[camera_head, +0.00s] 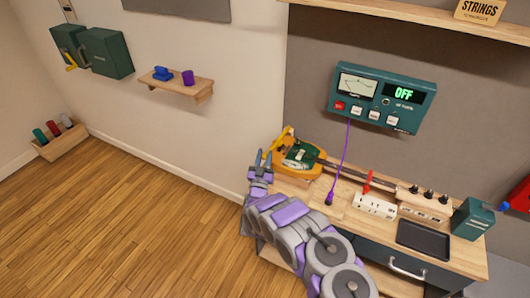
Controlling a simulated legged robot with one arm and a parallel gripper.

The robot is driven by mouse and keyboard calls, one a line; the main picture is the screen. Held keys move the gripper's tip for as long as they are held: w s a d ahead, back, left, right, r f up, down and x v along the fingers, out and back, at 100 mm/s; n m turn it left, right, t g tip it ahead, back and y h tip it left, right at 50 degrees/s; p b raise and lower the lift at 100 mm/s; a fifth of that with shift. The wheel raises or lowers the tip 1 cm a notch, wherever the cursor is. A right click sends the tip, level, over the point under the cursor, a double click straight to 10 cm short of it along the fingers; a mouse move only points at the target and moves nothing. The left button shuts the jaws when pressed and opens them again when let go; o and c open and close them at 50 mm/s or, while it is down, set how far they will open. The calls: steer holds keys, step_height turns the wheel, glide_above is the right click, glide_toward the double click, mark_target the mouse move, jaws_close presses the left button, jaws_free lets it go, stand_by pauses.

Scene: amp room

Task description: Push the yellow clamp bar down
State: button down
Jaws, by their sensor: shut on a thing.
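The yellow clamp bar (281,138) stands tilted up at the left end of an orange-yellow cradle on the workbench. A green and brown instrument body (300,156) lies in the cradle (313,171), its dark neck running right. My gripper (263,159) is at the bench's left end, at the lower left end of the bar. Its fingers look shut on the bar, though the contact is small and partly hidden. My arm covers the bench's front left part.
A teal meter box (381,97) reading OFF hangs above, with a purple cable (343,160) hanging down. A white power strip (374,206), a black tray (423,239) and a teal box (472,219) occupy the bench's right. A small shelf (176,84) is on the left wall. The floor at left is mostly clear.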

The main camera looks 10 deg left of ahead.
steer(key=shift+a+f, duration=0.1)
steer(key=shift+f, duration=0.2)
steer(key=c, duration=1)
jaws_free()
steer(key=shift+w, duration=0.1)
steer(key=shift+o, duration=0.7)
steer(key=shift+a, duration=0.1)
steer(key=shift+s, duration=0.25)
steer(key=b+v, duration=0.1)
steer(key=v, duration=1.6)
